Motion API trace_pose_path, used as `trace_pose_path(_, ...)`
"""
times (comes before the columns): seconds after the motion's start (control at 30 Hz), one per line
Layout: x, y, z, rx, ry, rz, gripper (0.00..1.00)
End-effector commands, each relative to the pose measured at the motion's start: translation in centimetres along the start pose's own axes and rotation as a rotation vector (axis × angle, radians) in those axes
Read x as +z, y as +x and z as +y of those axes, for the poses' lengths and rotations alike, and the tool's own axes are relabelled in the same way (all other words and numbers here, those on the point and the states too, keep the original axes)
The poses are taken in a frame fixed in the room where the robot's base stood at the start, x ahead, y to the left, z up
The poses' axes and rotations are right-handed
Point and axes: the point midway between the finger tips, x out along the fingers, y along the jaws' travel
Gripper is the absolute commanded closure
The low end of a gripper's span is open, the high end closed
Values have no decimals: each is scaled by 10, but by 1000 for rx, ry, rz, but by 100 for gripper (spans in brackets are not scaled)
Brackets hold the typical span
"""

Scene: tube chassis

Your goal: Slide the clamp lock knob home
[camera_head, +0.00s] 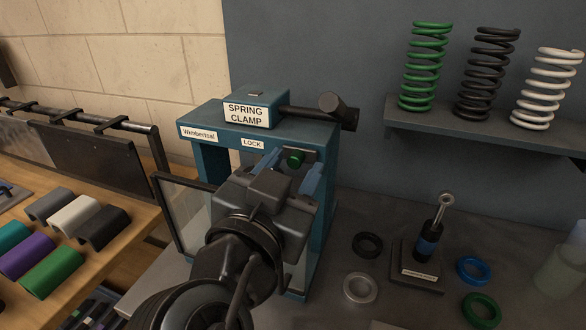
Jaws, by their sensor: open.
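The spring clamp (244,115) is a blue-green frame with a "SPRING CLAMP" label and a "LOCK" label (252,143) on its top beam. The green lock knob (295,158) shows under the beam, just right of the LOCK label. My gripper (292,175) is in front of the clamp, its two blue fingers spread apart, one on each side below the knob. It is open and looks empty; I cannot tell whether a finger touches the knob. My wrist hides most of the clamp's inside.
A clear framed door (183,212) stands open at the clamp's left. A black lever (318,108) sticks out at the top right. A damper on a stand (428,245) and several rings lie on the bench to the right. Springs stand on a shelf (480,138); coloured blocks (75,225) lie left.

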Motion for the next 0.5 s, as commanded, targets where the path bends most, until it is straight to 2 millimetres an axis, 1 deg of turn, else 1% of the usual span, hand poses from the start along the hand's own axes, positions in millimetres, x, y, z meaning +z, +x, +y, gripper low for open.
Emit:
trace_pose_path(0.3,3,-50,0,-4,1,-1,53)
trace_pose_path(0.4,2,-62,0,-2,0,0,53)
trace_pose_path(0.5,1,-70,0,-2,0,0,53)
